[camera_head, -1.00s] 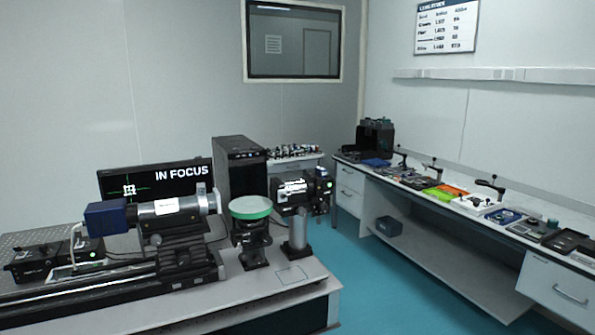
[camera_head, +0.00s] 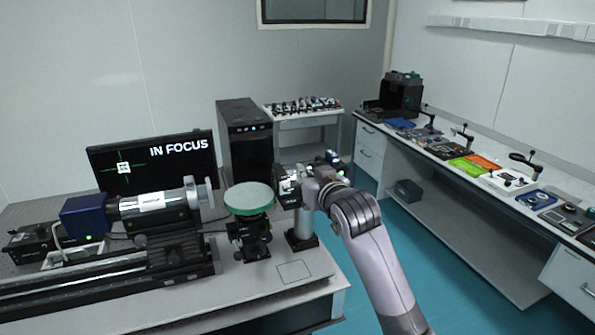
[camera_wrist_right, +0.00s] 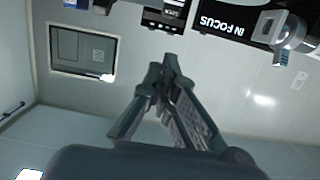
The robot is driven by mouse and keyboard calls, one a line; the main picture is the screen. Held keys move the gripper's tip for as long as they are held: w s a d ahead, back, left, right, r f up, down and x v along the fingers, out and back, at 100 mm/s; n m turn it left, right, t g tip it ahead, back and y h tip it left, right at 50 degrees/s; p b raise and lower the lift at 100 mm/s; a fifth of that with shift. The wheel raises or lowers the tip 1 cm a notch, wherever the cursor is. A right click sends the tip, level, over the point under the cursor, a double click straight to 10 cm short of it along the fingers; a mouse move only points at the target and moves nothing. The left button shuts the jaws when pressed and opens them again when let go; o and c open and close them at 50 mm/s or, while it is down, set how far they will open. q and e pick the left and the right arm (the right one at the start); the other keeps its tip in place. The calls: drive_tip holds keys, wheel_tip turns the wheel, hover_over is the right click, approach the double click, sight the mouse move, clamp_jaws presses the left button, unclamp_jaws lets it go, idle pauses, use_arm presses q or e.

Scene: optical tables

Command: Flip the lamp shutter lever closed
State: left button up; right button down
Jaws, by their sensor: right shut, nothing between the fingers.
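The lamp appears to be the dark housing with a pale label (camera_head: 287,186) behind the silver post, at the right end of the optical table. My right arm covers part of it in the head view, and I cannot make out its shutter lever or the lever's position. My right gripper (camera_head: 311,184) is in front of the housing in that view; whether it touches is unclear. In the right wrist view my right gripper (camera_wrist_right: 167,70) has its fingers together, with nothing between them. My left gripper is not in view.
The optical table (camera_head: 215,305) holds a green-rimmed disc (camera_head: 249,197) on a mount, a silver post (camera_head: 301,226) and a rail-mounted tube (camera_head: 155,207). A monitor (camera_head: 190,164) reads IN FOCUS. A side bench (camera_head: 455,215) stands right, with open teal floor between.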

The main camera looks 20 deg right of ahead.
drive_tip(key=p, duration=0.4)
hover_over(289, 189)
drive_tip(key=shift+w+d+f, duration=0.4)
drive_tip(key=shift+w+f, duration=0.05)
drive_tip(key=shift+f, duration=0.25)
drive_tip(key=f+p, duration=0.2)
drive_tip(key=shift+s+f, duration=0.35)
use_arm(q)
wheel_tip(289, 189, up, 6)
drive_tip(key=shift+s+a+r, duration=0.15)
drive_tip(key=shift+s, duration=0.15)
use_arm(e)
drive_tip(key=shift+s+f, duration=0.4)
drive_tip(key=shift+f, duration=0.2)
